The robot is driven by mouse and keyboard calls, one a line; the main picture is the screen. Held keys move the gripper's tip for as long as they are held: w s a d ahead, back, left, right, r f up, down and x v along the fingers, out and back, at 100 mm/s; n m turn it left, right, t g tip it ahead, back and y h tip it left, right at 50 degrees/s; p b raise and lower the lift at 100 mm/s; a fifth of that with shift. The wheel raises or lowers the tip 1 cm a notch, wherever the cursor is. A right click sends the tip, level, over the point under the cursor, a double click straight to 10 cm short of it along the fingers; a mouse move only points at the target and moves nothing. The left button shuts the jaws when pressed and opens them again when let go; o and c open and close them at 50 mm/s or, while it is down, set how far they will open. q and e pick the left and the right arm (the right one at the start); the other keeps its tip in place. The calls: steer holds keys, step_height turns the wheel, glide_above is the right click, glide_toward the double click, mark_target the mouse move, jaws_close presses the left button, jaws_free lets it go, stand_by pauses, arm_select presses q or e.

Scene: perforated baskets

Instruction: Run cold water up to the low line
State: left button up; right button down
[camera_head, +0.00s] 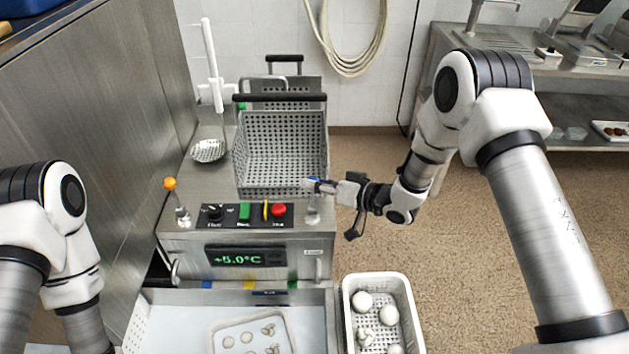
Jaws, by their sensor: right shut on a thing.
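A steel machine (180,245) stands in the middle, with a green display (236,259) reading about +5.0°C. A lever with a blue knob (308,184) stands at the right of its top. My right gripper (318,186) comes from the right and is shut on this blue knob. A second lever with an orange knob (170,184) stands at the left, untouched. A pale basin (170,318) lies in front, cut off by the lower edge. I cannot tell its water level or make out a low line. My left arm shows at the left; its gripper is out of view.
A perforated basket (281,165) stands on the machine behind the levers, beside a skimmer (208,151). A control panel (228,215) has a red button (278,210). A white crate (350,300) with several round pale items stands right of the basin. A steel wall is at the left.

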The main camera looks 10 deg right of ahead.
steer(key=shift+w+d+r, duration=0.25)
steer(key=shift+w+r, duration=0.25)
steer(key=shift+w, duration=0.25)
steer(key=c, duration=1.3)
jaws_free()
steer(key=o, duration=0.4)
steer(key=shift+f, duration=0.2)
steer(key=shift+o, duration=0.2)
steer(key=shift+f, duration=0.2)
steer(key=shift+d, duration=0.1)
